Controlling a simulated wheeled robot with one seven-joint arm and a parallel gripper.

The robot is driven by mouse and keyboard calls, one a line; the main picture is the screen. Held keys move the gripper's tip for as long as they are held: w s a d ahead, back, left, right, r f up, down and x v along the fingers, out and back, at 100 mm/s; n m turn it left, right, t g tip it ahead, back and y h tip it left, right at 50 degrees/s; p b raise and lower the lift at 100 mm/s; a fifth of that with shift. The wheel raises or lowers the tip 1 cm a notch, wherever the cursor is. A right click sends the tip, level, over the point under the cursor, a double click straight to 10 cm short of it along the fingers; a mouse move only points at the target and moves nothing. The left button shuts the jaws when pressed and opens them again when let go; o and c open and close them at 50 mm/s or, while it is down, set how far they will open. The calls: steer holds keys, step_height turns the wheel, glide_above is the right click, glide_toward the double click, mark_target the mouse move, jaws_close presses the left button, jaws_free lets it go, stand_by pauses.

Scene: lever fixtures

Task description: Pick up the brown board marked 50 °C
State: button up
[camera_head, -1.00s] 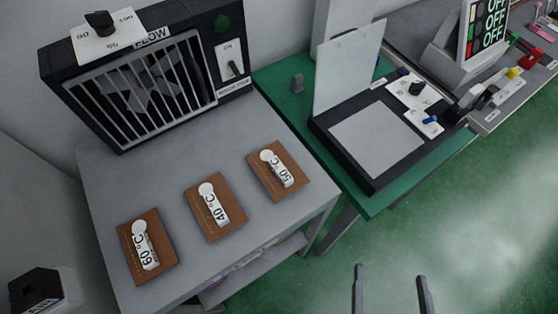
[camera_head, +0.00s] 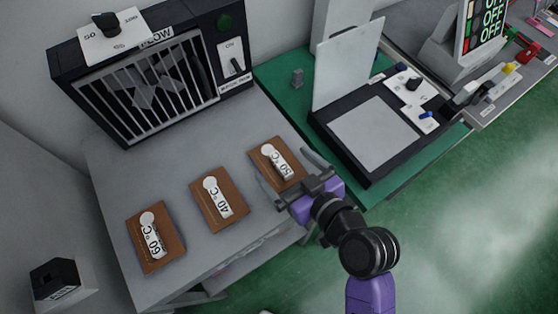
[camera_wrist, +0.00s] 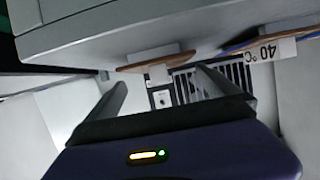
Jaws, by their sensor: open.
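The brown board marked 50 °C (camera_head: 264,154) lies flat on the grey table, rightmost of three similar boards, with a white label and a round white knob-like end. My gripper (camera_head: 281,165) is open, its fingers pointing at this board from the table's front edge, one towards each side of it. I cannot tell whether they touch it. In the wrist view the board is a thin brown edge (camera_wrist: 137,67) by the tabletop, between the two open fingers (camera_wrist: 160,79). Nothing is held.
The 40 °C board (camera_head: 231,209) and 60 °C board (camera_head: 170,248) lie to the left. A dark grille box marked FLOW (camera_head: 150,85) stands behind. A green table (camera_head: 275,75) with a black-framed plate (camera_head: 375,140) adjoins on the right.

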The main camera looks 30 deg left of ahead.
mark_target(272, 154)
steer(key=shift+r+p+x, duration=0.2)
steer(key=shift+p+x, duration=0.5)
steer(key=shift+x, duration=2.35)
steer(key=shift+a, duration=0.1)
steer(key=c, duration=1.3)
